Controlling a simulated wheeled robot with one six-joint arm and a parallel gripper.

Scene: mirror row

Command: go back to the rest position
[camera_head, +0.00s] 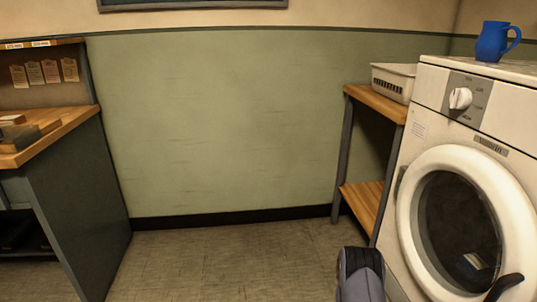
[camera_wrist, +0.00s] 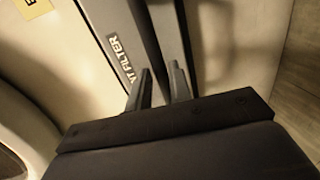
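My gripper (camera_wrist: 160,80) shows in the wrist view with its two fingers a small gap apart. I see no loose object held between them. Beyond the fingertips are a pale panel and dark grey bars, one with a label (camera_wrist: 126,62) that reads partly "NT FILTER". I cannot tell whether the fingers touch these bars. The fingers do not show in the head view. A dark grey part (camera_head: 360,275), likely my arm, shows there at the bottom, in front of the white washing machine (camera_head: 420,140).
A blue pitcher (camera_head: 495,42) stands on the machine. A white basket (camera_head: 394,80) sits on a wooden shelf stand (camera_head: 378,103) beside it. A desk (camera_head: 75,200) with a wooden top is at left. The floor (camera_head: 220,262) between them is clear.

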